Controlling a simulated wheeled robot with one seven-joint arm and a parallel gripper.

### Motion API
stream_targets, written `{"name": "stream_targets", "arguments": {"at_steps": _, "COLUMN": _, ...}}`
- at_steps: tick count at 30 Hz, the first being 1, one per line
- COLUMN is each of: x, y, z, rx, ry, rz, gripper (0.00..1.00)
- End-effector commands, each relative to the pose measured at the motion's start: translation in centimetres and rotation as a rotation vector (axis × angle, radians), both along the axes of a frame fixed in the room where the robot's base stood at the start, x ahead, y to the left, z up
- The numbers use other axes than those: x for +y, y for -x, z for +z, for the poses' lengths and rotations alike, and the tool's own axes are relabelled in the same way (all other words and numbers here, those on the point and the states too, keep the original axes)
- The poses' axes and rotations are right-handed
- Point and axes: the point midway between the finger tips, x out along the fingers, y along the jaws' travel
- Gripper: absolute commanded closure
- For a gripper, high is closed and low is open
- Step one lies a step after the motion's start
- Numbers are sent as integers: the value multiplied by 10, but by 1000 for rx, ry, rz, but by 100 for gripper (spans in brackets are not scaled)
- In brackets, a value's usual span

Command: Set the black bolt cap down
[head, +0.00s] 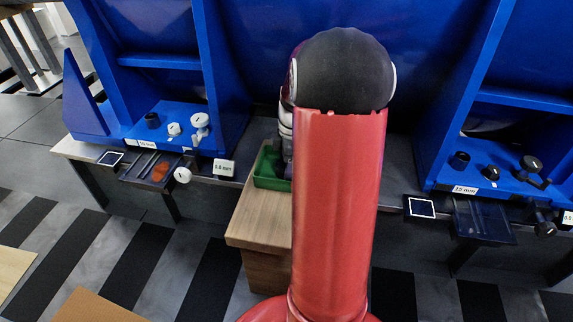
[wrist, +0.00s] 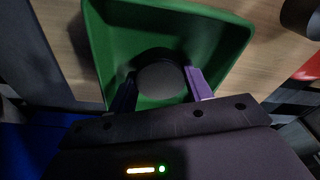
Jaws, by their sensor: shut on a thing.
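My gripper (wrist: 160,90) is shut on the black bolt cap (wrist: 160,80), which shows as a dark round disc between the two purple fingers in the wrist view. The cap is over or inside a green tray (wrist: 108,45); I cannot tell whether it touches the tray floor. In the head view the green tray (head: 268,182) stands on a wooden block, partly hidden behind my red arm. The cap and the fingers are hidden there.
The wooden block (head: 258,225) bears the tray. Blue fixtures with black and white knobs stand at left (head: 170,118) and right (head: 490,175). A label reading 0.8 mm (head: 224,168) stands left of the tray. Striped floor lies in front.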

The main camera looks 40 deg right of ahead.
Motion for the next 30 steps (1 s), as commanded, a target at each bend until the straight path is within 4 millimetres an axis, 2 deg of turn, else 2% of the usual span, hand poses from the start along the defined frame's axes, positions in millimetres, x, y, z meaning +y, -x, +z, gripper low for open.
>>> {"name": "stream_targets", "arguments": {"at_steps": 9, "x": 0, "y": 0, "z": -4, "rx": 1, "ry": 0, "rz": 0, "gripper": 72}}
{"name": "stream_targets", "arguments": {"at_steps": 10, "x": 0, "y": 0, "z": -3, "rx": 1, "ry": 0, "rz": 0, "gripper": 46}}
{"name": "stream_targets", "arguments": {"at_steps": 14, "x": 0, "y": 0, "z": -2, "rx": 1, "ry": 0, "rz": 0, "gripper": 29}}
{"name": "stream_targets", "arguments": {"at_steps": 23, "x": 0, "y": 0, "z": -1, "rx": 0, "ry": 0, "rz": 0, "gripper": 28}}
{"name": "stream_targets", "arguments": {"at_steps": 26, "x": -1, "y": 0, "z": 7, "rx": -1, "ry": 0, "rz": 0, "gripper": 28}}
{"name": "stream_targets", "arguments": {"at_steps": 30, "x": -3, "y": 1, "z": 32, "rx": -3, "ry": 1, "rz": 0, "gripper": 28}}
